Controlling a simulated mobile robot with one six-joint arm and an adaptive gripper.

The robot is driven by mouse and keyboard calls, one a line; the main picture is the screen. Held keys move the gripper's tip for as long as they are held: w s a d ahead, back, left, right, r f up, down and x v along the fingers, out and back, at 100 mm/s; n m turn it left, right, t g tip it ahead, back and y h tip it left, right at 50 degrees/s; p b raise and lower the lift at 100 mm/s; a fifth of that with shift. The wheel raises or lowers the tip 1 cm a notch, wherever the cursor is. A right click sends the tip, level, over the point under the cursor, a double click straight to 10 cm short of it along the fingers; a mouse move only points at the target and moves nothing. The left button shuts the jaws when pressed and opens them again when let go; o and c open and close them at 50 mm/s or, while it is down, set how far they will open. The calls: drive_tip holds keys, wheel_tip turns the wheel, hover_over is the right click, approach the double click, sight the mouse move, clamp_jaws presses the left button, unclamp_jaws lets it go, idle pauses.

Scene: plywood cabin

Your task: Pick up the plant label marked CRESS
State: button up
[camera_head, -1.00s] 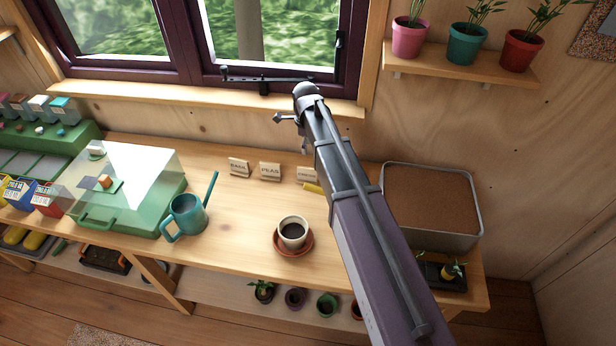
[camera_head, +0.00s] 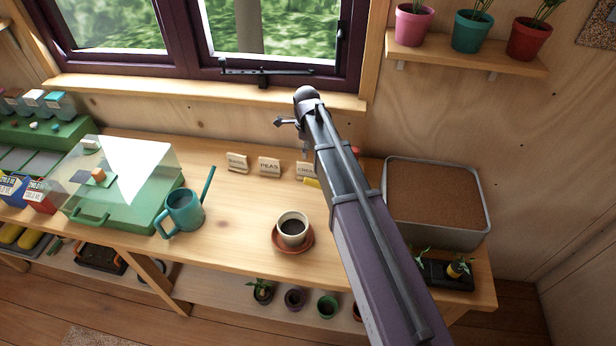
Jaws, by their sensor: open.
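Three small wooden plant labels stand in a row on the bench below the window. The left one (camera_head: 237,162) seems to read BASIL, the middle one reads PEAS (camera_head: 269,167), and the right one, the CRESS label (camera_head: 305,170), shows only its first letters. My arm covers the right part of the CRESS label. My gripper (camera_head: 304,146) hangs from the arm's far end, just above and behind the CRESS label in the picture. It is small and partly hidden by my arm, open, with nothing seen in it.
A yellow item (camera_head: 312,182) lies just before the CRESS label, partly hidden. A cup of dark liquid (camera_head: 292,228) on a saucer, a teal watering can (camera_head: 184,212) and a soil tray (camera_head: 480,205) stand on the bench (camera_head: 235,225). The window stay (camera_head: 265,72) lies behind my wrist.

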drive_tip(key=b, duration=0.4)
hover_over(308, 176)
drive_tip(key=shift+w+a+f, duration=0.1)
drive_tip(key=shift+w+f, duration=0.05)
drive_tip(key=shift+f, duration=0.95)
drive_tip(key=shift+w+a+f, duration=0.1)
drive_tip(key=shift+w+f, duration=0.05)
drive_tip(key=shift+f, duration=0.95)
drive_tip(key=shift+f, duration=0.1)
drive_tip(key=shift+d+f+b, duration=0.15)
drive_tip(key=shift+f+b, duration=2.3)
drive_tip(key=shift+f, duration=0.05)
clamp_jaws()
